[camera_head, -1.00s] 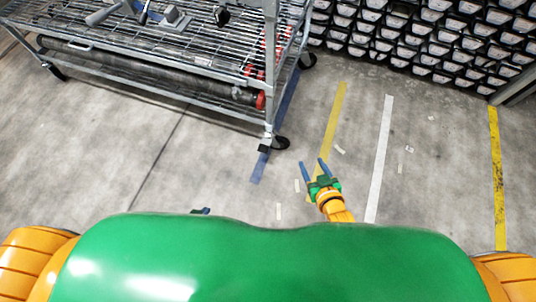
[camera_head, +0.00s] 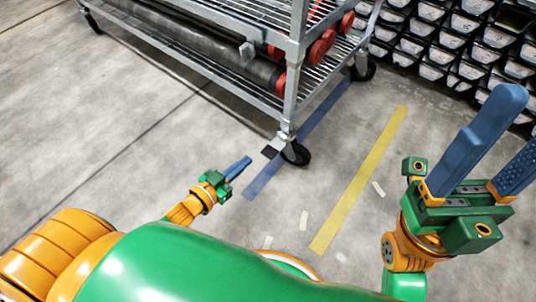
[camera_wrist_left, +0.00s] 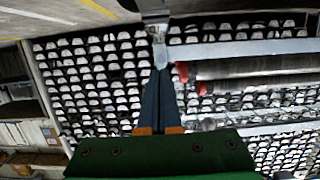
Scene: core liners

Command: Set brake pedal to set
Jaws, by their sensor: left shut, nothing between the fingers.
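The wheeled cart's near corner post ends in a black caster (camera_head: 297,153). A small dark pedal (camera_head: 270,152) sticks out on the left side of this caster; whether it is up or down cannot be told. My left gripper (camera_head: 248,160) is shut and empty, to the left of the pedal and apart from it, with its blue fingers pointing toward the caster. In the left wrist view its fingers (camera_wrist_left: 161,72) lie together, just below a grey metal part at the top edge. My right gripper (camera_head: 524,125) is open and empty at the right, away from the cart.
The metal cart (camera_head: 292,85) has wire shelves holding dark tubes with red ends (camera_head: 320,48). Stacked racks (camera_head: 455,45) of black trays line the back right. Blue tape (camera_head: 310,125) and yellow tape (camera_head: 362,175) mark the floor. The floor at left is clear.

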